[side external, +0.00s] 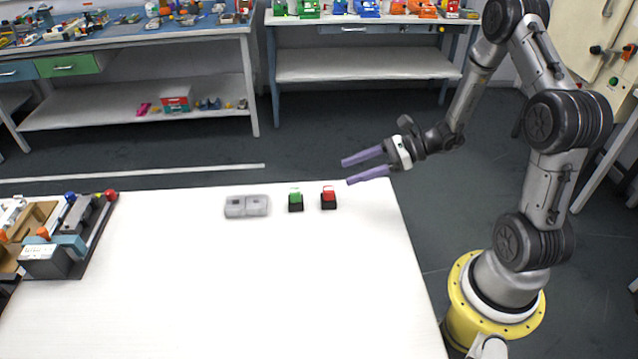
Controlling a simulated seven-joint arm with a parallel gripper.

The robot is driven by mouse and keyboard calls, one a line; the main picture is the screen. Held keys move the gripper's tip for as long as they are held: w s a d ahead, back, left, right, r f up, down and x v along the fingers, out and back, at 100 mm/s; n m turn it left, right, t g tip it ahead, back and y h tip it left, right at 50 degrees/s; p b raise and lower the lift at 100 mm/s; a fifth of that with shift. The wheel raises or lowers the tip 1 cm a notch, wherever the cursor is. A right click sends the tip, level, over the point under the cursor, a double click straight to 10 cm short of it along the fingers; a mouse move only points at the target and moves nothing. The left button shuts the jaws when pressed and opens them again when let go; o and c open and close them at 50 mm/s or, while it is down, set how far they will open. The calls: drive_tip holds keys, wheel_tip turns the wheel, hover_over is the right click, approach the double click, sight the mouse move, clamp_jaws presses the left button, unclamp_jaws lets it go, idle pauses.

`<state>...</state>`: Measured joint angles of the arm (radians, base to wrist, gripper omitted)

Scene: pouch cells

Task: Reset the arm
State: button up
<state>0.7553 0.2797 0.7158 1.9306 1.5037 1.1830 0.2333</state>
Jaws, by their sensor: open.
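My gripper (356,172) is in the side external view, at the end of my arm, over the far right corner of the white table (230,290). Its two purple fingers point left and are spread apart, with nothing between them. It is to the upper right of a red button block (328,198) and does not appear to touch it. A green button block (295,200) stands just left of the red one. A grey two-part block (247,206) lies left of the green one. I cannot make out any pouch cells for certain.
A fixture with coloured knobs (70,240) stands at the table's left edge. The middle and front of the table are clear. Workbenches with bins and tools (140,32) stand at the back, and a cabinet (590,40) is at the far right.

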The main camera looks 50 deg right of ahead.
drive_tip(key=w+a+r+n+g+y, duration=0.1)
drive_tip(key=w+a+r+n+g, duration=0.1)
drive_tip(key=a+r+n, duration=0.35)
drive_tip(key=s+a+r+n+g, duration=0.3)
drive_tip(key=s+a+r+n, duration=0.5)
drive_tip(key=a+r, duration=0.2)
drive_tip(key=s+a+r+n+g+h, duration=0.1)
drive_tip(key=s+r+n+g+h, duration=0.15)
drive_tip(key=s+n, duration=0.35)
drive_tip(key=s+d+n+t+h, duration=0.3)
drive_tip(key=s+d+n+h, duration=0.4)
drive_tip(key=s+d+h, duration=0.1)
drive_tip(key=shift+s+d, duration=0.3)
drive_tip(key=shift+d, duration=0.55)
